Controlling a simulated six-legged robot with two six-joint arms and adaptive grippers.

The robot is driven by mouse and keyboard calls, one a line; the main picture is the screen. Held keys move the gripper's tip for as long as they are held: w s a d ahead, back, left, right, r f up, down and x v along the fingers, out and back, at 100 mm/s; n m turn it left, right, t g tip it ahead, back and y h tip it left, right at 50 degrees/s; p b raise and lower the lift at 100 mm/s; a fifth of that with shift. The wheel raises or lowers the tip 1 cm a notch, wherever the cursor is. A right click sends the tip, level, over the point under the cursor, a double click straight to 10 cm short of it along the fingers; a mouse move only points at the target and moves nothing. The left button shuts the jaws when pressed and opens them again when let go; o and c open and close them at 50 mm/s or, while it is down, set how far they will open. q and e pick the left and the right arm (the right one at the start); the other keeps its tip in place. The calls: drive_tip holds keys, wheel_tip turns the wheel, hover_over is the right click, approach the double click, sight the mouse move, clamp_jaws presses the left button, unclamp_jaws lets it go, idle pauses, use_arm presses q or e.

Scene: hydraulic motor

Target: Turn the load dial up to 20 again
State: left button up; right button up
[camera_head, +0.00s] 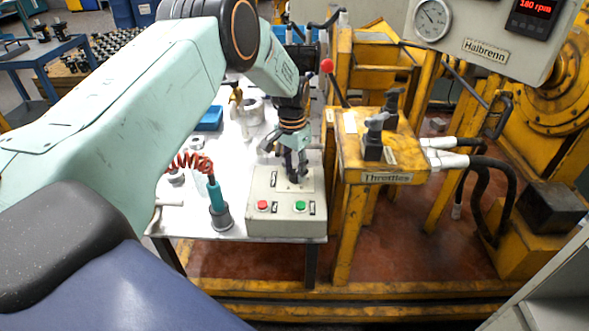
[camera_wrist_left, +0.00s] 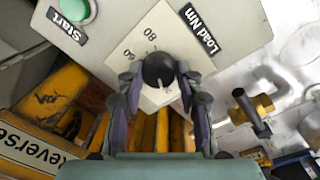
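The load dial (camera_wrist_left: 159,69) is a black round knob on a white scale plate of a grey control box (camera_head: 260,222). In the left wrist view it has the label "Load Nm" (camera_wrist_left: 200,29), with 80 and 60 readable on the scale. My left gripper (camera_head: 291,172) reaches down to the box top in the head view and hides the dial there. In the wrist view its two fingertips (camera_wrist_left: 159,80) flank the knob closely. I cannot tell whether they press on it. The dial's pointer is not clear. My right gripper is not in view.
A red button (camera_head: 263,205) and a green button (camera_head: 299,205) are on the box front. The yellow throttle stand (camera_head: 387,177) with levers stands close at right. A display (camera_head: 533,8) reads 180 rpm. A teal tool with a red coiled hose (camera_head: 217,197) stands at left.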

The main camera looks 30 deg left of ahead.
sight(293, 171)
use_arm(q)
drive_tip(key=o, duration=0.4)
drive_tip(key=r, duration=1.2)
drive_tip(key=shift+a, duration=0.35)
